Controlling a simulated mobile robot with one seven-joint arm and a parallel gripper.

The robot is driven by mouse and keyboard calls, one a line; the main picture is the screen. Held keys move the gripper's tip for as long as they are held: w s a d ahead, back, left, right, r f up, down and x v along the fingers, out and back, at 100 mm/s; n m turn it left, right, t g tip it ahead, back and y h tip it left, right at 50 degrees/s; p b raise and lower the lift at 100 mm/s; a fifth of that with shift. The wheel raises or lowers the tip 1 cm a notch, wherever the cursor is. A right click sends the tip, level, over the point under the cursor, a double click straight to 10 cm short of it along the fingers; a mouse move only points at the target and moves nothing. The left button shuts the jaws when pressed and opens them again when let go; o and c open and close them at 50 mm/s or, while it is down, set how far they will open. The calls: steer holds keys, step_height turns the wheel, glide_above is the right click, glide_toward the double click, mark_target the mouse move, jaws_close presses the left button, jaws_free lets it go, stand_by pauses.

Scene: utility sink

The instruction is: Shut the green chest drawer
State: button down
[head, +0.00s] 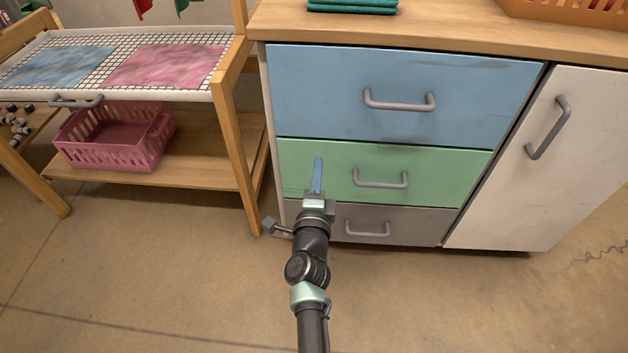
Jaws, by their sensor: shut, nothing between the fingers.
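The green chest drawer (450,172) is the middle of three stacked drawers in the cabinet, and its front looks about flush with the blue drawer (310,85) above and the grey drawer (420,226) below. Its grey bar handle (381,183) is near the middle of its front. My gripper (318,162) is shut and empty, with its blue fingers in front of the left part of the green drawer, left of the handle. I cannot tell whether the fingertips touch the drawer. My arm hides part of the grey drawer.
A white door (560,170) with a handle is right of the drawers. A wooden rack (232,125) with a mesh top stands at left, holding a pink basket (90,155) on its lower shelf. Green cloths (352,5) lie on the worktop. The floor (180,270) in front is clear.

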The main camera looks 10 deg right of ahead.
steer(key=p+v, duration=0.3)
steer(key=v, duration=0.6)
steer(key=w+a+r+n+t+y, duration=0.1)
steer(key=a+r+n+t+y, duration=0.2)
steer(key=r, duration=0.9)
steer(key=w+a+r+n+t+y+p, duration=0.15)
steer(key=r+n, duration=0.35)
steer(key=r, duration=0.7)
steer(key=w+a+r+n+t+y, duration=0.15)
steer(key=a+r+n, duration=0.25)
steer(key=r, duration=0.8)
steer(key=s+r+n+t+h, duration=0.15)
steer(key=s+r+n, duration=0.35)
steer(key=s+r, duration=0.6)
steer(key=s+r+n+t+y, duration=0.1)
steer(key=s+r+n+t, duration=0.45)
steer(key=r, duration=0.95)
step_height(320, 180, up, 38)
steer(key=m+g+p, duration=0.1)
steer(key=g+p, duration=0.2)
steer(key=p, duration=3.5)
steer(key=shift+s, duration=0.5)
steer(key=shift+f, duration=0.1)
